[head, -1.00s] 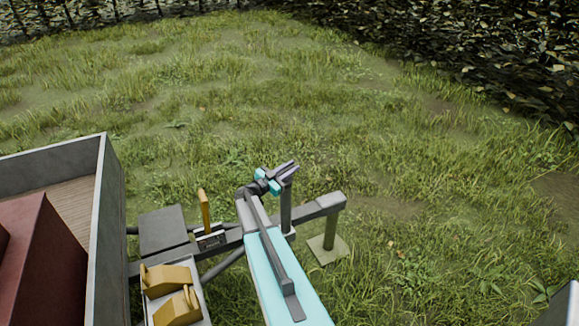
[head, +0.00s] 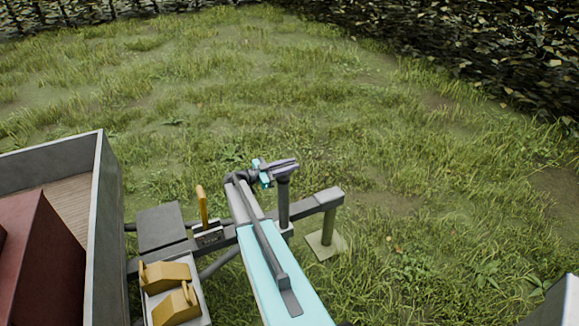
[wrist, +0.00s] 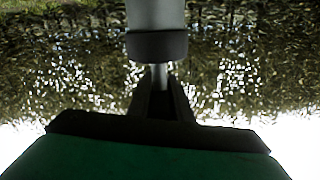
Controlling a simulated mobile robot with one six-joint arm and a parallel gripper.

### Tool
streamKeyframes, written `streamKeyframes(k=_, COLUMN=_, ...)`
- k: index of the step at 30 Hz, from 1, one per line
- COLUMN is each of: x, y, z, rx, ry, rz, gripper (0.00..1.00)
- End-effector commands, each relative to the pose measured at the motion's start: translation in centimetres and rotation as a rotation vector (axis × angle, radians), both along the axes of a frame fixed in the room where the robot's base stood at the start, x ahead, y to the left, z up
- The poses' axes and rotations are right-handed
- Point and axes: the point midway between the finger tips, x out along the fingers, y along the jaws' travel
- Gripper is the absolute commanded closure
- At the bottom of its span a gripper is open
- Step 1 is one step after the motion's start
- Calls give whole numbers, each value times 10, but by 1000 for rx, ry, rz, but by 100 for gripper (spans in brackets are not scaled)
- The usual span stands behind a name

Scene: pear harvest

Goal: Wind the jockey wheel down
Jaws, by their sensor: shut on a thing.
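The jockey wheel's upright dark grey post (head: 284,205) stands beside the grey drawbar (head: 305,205). It also shows in the wrist view as a pale grey tube (wrist: 156,14) with a dark collar (wrist: 157,46). A thin metal shaft (wrist: 160,76) runs from the collar to between my fingers. My gripper (head: 292,164) is at the top of the post, with its fingers pointing right. In the wrist view my gripper (wrist: 161,90) is shut on this thin shaft, which I take to be the crank. The wheel itself is hidden.
A grey-sided trailer (head: 100,200) with a red box (head: 45,260) is at the left. A yellow lever (head: 201,205) stands on the drawbar, and yellow chocks (head: 168,275) lie in a tray. A prop stand (head: 328,228) is under the drawbar's end. Open grass lies beyond.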

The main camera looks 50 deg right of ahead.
Motion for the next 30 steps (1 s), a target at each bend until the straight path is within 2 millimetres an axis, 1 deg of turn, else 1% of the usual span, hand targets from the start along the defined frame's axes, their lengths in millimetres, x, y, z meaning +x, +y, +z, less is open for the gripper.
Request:
streamKeyframes(k=1, x=6, y=3, z=3, rx=-3, ry=-2, rz=11, gripper=100)
streamKeyframes(k=4, x=6, y=3, z=2, rx=-3, ry=-2, rz=11, gripper=100)
streamKeyframes(k=5, x=6, y=3, z=2, rx=-3, ry=-2, rz=11, gripper=79)
streamKeyframes(k=6, x=6, y=2, z=2, rx=-3, ry=-2, rz=10, gripper=73)
streamKeyframes(k=8, x=5, y=2, z=2, rx=-2, ry=-1, rz=9, gripper=63)
streamKeyframes(k=20, x=2, y=3, z=0, rx=-1, ry=-1, rz=3, gripper=63)
streamKeyframes(k=25, x=7, y=13, z=-1, rx=-1, ry=-2, rz=4, gripper=63)
streamKeyframes(k=30, x=15, y=33, z=-2, rx=-1, ry=-2, rz=4, gripper=63)
